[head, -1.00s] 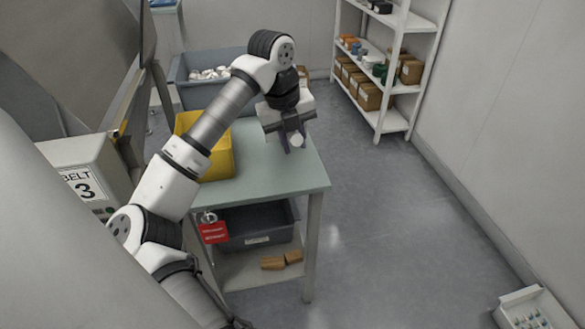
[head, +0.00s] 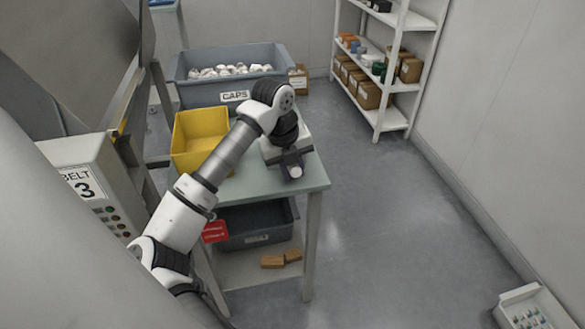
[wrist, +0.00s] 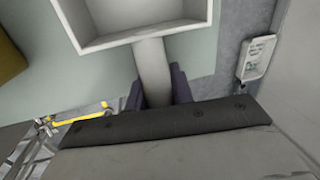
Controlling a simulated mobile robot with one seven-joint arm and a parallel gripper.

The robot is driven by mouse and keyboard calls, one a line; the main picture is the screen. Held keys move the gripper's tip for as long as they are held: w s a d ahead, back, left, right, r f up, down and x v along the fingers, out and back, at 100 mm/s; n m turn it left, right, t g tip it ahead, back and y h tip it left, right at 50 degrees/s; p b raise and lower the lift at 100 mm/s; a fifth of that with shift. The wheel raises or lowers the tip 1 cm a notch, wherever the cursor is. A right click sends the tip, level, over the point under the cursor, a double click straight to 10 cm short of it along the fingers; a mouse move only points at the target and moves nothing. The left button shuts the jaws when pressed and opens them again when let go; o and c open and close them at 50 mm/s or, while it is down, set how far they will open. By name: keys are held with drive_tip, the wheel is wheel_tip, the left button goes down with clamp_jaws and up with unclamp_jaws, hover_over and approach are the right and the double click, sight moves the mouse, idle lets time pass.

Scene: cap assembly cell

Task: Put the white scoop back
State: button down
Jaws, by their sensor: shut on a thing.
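The white scoop (wrist: 150,60) is in my gripper (wrist: 158,92). In the wrist view, its handle runs between the two dark fingers, and its square, open pan is at the top, partly cut off by the frame edge. The pan looks empty in the part that shows. In the head view, my gripper (head: 291,166) is over the right part of the green table top (head: 312,178). The pale handle end (head: 296,172) shows at the fingers, and the rest of the scoop is hidden. I cannot tell its height above the table.
A yellow bin (head: 188,155) stands on the table, left of my gripper. A grey CAPS bin (head: 270,88) with white caps is behind the table. A dark bin (head: 258,235) sits on the lower shelf.

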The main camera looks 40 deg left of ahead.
drive_tip(key=c, duration=1.2)
unclamp_jaws()
drive_tip(key=shift+r, duration=0.1)
